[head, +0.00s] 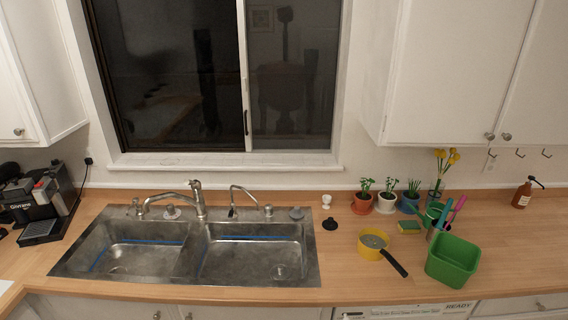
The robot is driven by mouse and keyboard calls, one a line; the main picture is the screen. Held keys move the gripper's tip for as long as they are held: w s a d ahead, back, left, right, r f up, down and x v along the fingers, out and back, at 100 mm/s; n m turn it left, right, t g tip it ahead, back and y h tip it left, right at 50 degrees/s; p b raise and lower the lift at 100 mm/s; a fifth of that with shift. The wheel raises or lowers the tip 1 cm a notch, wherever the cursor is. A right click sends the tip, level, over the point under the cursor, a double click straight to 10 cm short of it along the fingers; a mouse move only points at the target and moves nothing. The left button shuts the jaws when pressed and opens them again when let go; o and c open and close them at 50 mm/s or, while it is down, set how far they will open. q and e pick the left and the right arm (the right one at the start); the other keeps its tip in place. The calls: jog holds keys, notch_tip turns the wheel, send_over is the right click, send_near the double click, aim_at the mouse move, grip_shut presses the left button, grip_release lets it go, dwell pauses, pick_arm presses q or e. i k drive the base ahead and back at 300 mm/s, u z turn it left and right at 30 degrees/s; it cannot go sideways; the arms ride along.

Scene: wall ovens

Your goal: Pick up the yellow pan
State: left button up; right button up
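The yellow pan (372,252) sits on the wooden counter in the head view, right of the sink. Its black handle (395,263) points toward the front right and ends near the green tub. The inside of the pan looks grey. Neither of my grippers shows in this view.
A green tub (453,259) stands just right of the pan handle, with a utensil holder behind it. A sponge (409,227) and several potted plants stand behind the pan. A double sink (200,248) lies to the left.

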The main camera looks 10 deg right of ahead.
aim_at(373, 243)
jog(key=z, duration=3.3)
jog(key=i, duration=1.6)
jog(key=u, duration=3.35)
